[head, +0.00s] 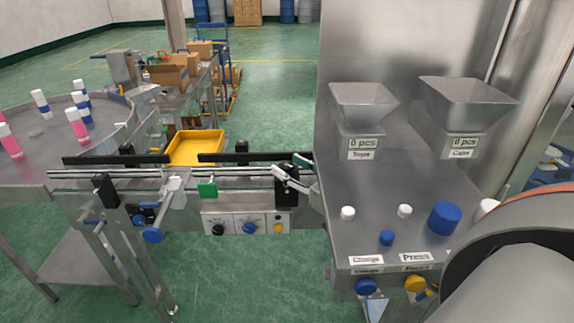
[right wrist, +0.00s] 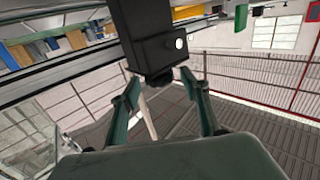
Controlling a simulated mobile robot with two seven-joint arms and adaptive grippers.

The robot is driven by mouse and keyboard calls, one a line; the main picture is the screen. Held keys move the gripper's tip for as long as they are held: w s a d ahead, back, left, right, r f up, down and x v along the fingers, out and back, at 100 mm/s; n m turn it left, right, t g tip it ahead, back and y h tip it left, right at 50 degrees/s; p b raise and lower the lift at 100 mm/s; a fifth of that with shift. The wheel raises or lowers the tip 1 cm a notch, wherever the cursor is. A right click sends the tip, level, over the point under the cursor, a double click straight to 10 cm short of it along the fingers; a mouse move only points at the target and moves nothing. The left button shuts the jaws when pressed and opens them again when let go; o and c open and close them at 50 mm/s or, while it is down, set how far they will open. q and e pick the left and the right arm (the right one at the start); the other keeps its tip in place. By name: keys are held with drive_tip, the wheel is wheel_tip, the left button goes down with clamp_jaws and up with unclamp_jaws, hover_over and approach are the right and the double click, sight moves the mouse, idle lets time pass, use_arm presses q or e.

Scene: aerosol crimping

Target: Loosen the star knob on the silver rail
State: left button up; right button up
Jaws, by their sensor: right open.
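The silver rail (head: 150,174) runs along the front of the conveyor in the head view. A blue knob (head: 152,235) hangs low on a silver bracket at its left part; whether it is star-shaped is too small to tell. My right gripper (head: 291,167) appears small at the rail's right end, by a black block (head: 287,192). In the right wrist view, its two teal fingers (right wrist: 160,86) stand apart around the lower end of a black block (right wrist: 152,45). I cannot tell whether they touch it. My left gripper is not in view.
A control box (head: 247,223) sits under the conveyor. A yellow tray (head: 196,148) stands behind it. A round table (head: 30,165) with bottles is at left.

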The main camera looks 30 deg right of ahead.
sight(292, 168)
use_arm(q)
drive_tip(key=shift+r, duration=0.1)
use_arm(e)
drive_tip(key=shift+s+d, duration=0.15)
drive_tip(key=shift+s, duration=0.8)
drive_tip(key=shift+s+d, duration=0.2)
drive_tip(key=shift+s, duration=0.75)
drive_tip(key=shift+s+d, duration=0.15)
drive_tip(key=shift+s, duration=0.8)
